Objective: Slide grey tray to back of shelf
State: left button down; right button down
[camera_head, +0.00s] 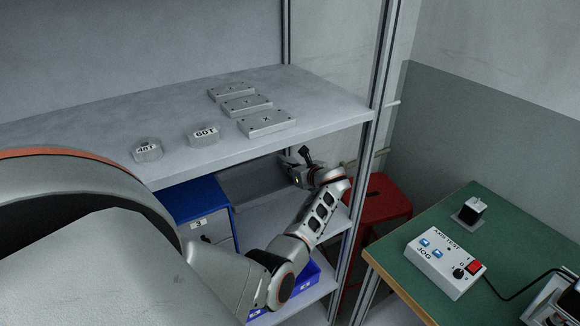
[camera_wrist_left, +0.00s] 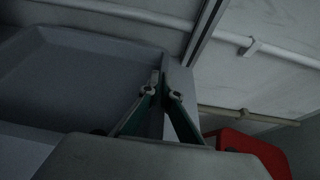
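The grey tray (camera_head: 250,180) lies on the middle shelf, below the top shelf board and right of a blue bin. In the left wrist view the tray (camera_wrist_left: 85,85) is shallow with raised walls, and its near part is hidden by my gripper. My left gripper (camera_head: 303,170) is at the tray's right end in the head view. In the left wrist view the gripper's (camera_wrist_left: 162,92) fingers converge on either side of the tray's right wall, near a corner, and look shut on it. My right gripper is not in view.
The top shelf (camera_head: 185,100) holds several grey metal parts above the tray. A blue bin (camera_head: 200,200) stands left of the tray. A metal post (camera_head: 370,130) and a red stool (camera_head: 380,198) are to the right, before a green workbench (camera_head: 500,225).

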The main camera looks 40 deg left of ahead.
pick_arm(q)
jog(key=shift+a, duration=0.1)
jog(key=c, duration=2.2)
grip_release()
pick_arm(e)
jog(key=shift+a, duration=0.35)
pick_arm(q)
notch_tip(320, 180, up, 10)
jog(key=shift+f, duration=0.1)
